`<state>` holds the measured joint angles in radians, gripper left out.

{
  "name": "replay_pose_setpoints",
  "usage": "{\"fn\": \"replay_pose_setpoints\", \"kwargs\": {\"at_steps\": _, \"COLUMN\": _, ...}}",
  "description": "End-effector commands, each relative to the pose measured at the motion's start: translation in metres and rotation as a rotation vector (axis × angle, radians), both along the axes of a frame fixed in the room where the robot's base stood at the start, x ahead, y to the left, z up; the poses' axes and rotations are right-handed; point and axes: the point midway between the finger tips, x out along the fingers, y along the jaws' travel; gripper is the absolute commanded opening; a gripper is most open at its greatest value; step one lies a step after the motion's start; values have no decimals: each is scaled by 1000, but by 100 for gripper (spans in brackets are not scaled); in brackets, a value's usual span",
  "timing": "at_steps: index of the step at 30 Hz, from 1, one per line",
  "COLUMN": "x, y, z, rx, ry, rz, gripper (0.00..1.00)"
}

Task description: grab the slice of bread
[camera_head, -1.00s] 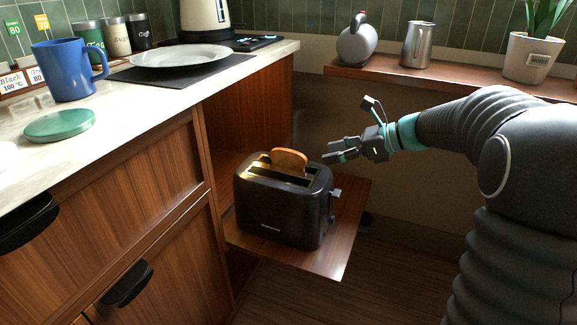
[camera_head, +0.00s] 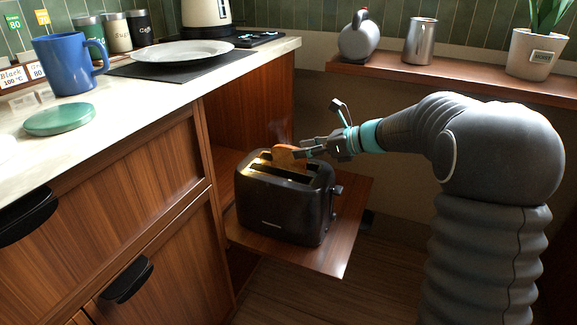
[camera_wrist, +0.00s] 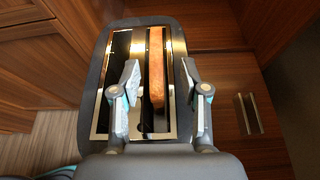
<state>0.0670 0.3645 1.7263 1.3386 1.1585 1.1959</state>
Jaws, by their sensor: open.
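The slice of bread (camera_head: 287,158) is toasted brown and stands upright, sticking out of a slot of the black toaster (camera_head: 283,205). In the wrist view the bread (camera_wrist: 156,68) shows edge-on in the right-hand slot, and the toaster's (camera_wrist: 91,75) other slot is empty. My gripper (camera_head: 301,150) is at the bread's right side in the head view and overlaps its edge there. In the wrist view my gripper (camera_wrist: 162,82) is open, with one finger on each side of the bread's line and a gap on both sides. The bread's lower part is hidden inside the slot.
The toaster stands on a pull-out wooden shelf (camera_head: 340,245) beside the counter cabinet. The counter holds a blue mug (camera_head: 68,66), a white plate (camera_head: 182,53) and a green lid (camera_head: 59,119). A kettle (camera_head: 359,40), a steel cup (camera_head: 420,42) and a potted plant (camera_head: 534,55) stand on the ledge behind.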

Motion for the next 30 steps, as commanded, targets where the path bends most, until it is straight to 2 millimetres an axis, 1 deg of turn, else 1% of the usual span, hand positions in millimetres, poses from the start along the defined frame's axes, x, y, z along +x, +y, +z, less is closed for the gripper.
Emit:
{"fn": "replay_pose_setpoints", "kwargs": {"at_steps": 6, "x": 5, "y": 28, "z": -10, "rx": 0, "ry": 2, "rz": 5, "gripper": 45}}
{"fn": "replay_pose_setpoints", "kwargs": {"at_steps": 9, "x": 10, "y": 39, "z": -14, "rx": 0, "ry": 1, "rz": 3, "gripper": 45}}
{"fn": "replay_pose_setpoints", "kwargs": {"at_steps": 12, "x": 11, "y": 43, "z": -16, "rx": -1, "ry": 0, "rz": 2, "gripper": 45}}
{"fn": "replay_pose_setpoints", "kwargs": {"at_steps": 17, "x": 12, "y": 43, "z": -15, "rx": 0, "ry": -1, "rz": 1, "gripper": 45}}
{"fn": "replay_pose_setpoints", "kwargs": {"at_steps": 18, "x": 11, "y": 43, "z": -15, "rx": 0, "ry": 0, "rz": 1, "gripper": 40}}
{"fn": "replay_pose_setpoints", "kwargs": {"at_steps": 20, "x": 11, "y": 43, "z": -15, "rx": 0, "ry": 0, "rz": 1, "gripper": 25}}
{"fn": "replay_pose_setpoints", "kwargs": {"at_steps": 21, "x": 11, "y": 43, "z": -15, "rx": 0, "ry": 0, "rz": 1, "gripper": 15}}
{"fn": "replay_pose_setpoints", "kwargs": {"at_steps": 23, "x": 11, "y": 43, "z": -15, "rx": 0, "ry": 0, "rz": 1, "gripper": 0}}
{"fn": "replay_pose_setpoints", "kwargs": {"at_steps": 30, "x": 11, "y": 43, "z": -15, "rx": 0, "ry": 0, "rz": 1, "gripper": 0}}
